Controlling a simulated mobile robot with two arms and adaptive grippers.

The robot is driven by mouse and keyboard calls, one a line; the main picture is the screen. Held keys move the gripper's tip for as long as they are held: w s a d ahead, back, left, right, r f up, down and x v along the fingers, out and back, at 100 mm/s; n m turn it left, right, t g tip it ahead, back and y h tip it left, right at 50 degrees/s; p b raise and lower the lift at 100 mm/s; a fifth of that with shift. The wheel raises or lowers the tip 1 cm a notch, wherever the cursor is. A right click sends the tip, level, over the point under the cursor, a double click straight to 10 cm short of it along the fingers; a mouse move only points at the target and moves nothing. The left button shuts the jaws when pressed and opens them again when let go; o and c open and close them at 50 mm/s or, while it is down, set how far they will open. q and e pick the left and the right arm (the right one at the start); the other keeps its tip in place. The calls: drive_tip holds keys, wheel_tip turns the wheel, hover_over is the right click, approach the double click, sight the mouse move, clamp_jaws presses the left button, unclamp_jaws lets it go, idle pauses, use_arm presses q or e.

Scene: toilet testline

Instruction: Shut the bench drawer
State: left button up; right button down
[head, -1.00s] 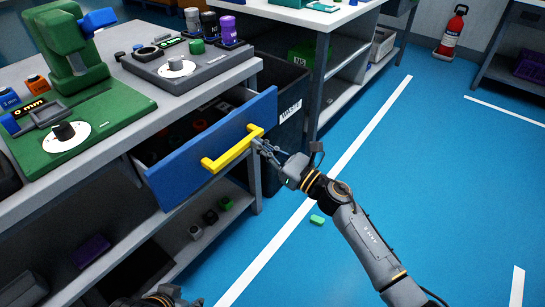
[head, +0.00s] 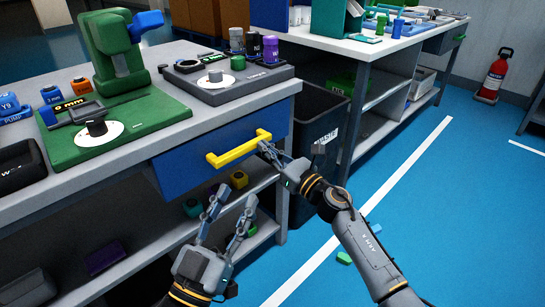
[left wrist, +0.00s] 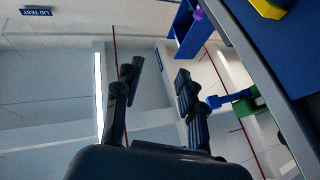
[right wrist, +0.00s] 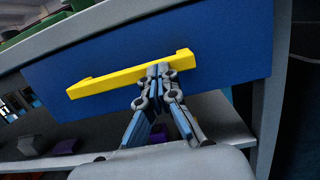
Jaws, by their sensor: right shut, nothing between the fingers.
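The bench drawer (head: 188,172) has a blue front that now sits in line under the grey bench top, with no open interior showing. Its yellow bar handle (head: 238,149) faces me and also shows in the right wrist view (right wrist: 115,80). My right gripper (head: 265,148) is shut and empty, its fingertips at the right part of the handle; in the right wrist view the closed tips (right wrist: 158,70) meet or overlap the bar. My left gripper (head: 232,203) is open and empty, in front of the bench below the drawer; its spread fingers (left wrist: 155,75) show in the left wrist view.
The grey bench top (head: 135,135) carries a green fixture (head: 112,50) and a dark device (head: 228,82). A lower shelf (head: 262,230) holds small blocks. A dark waste bin (head: 318,140) stands right of the drawer. The blue floor (head: 440,220) on the right is mostly clear.

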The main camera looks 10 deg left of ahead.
use_arm(q)
drive_tip(key=shift+s+d+r+t, duration=0.1)
drive_tip(key=shift+s+r+t, duration=0.2)
drive_tip(key=shift+r, duration=0.15)
drive_tip(key=shift+s+d+r+t, duration=0.1)
drive_tip(key=shift+s+r+t, duration=0.2)
drive_tip(key=shift+r, duration=0.15)
use_arm(e)
drive_tip(key=shift+w+r, duration=0.1)
drive_tip(key=shift+r, duration=0.2)
drive_tip(key=shift+r, duration=0.15)
